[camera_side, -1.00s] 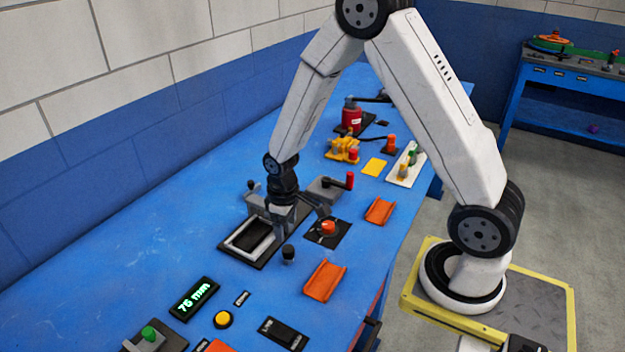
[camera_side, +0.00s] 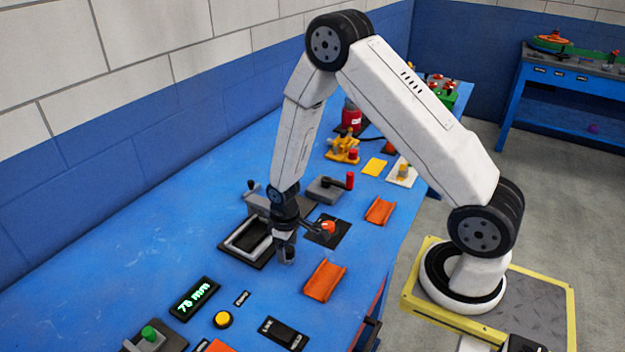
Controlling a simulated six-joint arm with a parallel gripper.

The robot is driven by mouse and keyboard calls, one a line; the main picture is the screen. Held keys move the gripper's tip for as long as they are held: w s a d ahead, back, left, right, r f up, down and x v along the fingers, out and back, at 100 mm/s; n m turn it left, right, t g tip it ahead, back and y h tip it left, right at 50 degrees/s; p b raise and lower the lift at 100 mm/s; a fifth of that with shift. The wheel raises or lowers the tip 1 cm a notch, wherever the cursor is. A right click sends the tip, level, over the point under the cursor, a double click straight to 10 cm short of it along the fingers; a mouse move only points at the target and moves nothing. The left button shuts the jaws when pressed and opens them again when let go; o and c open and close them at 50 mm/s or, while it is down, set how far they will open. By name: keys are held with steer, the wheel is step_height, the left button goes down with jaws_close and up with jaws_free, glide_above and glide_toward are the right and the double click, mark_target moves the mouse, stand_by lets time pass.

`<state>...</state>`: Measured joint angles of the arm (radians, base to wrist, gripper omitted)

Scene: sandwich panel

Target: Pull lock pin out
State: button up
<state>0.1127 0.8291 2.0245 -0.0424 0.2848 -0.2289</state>
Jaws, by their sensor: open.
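My gripper (camera_side: 286,248) is open and points down at the right side of a grey rectangular frame on a black base (camera_side: 237,248). A dark upright knob that stood at this spot is now mostly hidden by my gripper; it may be the lock pin, but no label shows. I cannot tell whether the fingers touch it or stand around it. A second small black knob (camera_side: 252,186) stands at the back, behind the frame. The frame lies flat on the blue bench.
An orange knob on a black plate (camera_side: 327,228) is close to the right of my gripper. Orange channel pieces (camera_side: 323,281) (camera_side: 380,210) lie nearby. A grey block with a red-handled crank (camera_side: 330,187) stands behind. A green display (camera_side: 194,298) and yellow button (camera_side: 222,320) are in front.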

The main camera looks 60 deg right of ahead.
steer(key=shift+f, duration=0.1)
jaws_close()
stand_by(1.5)
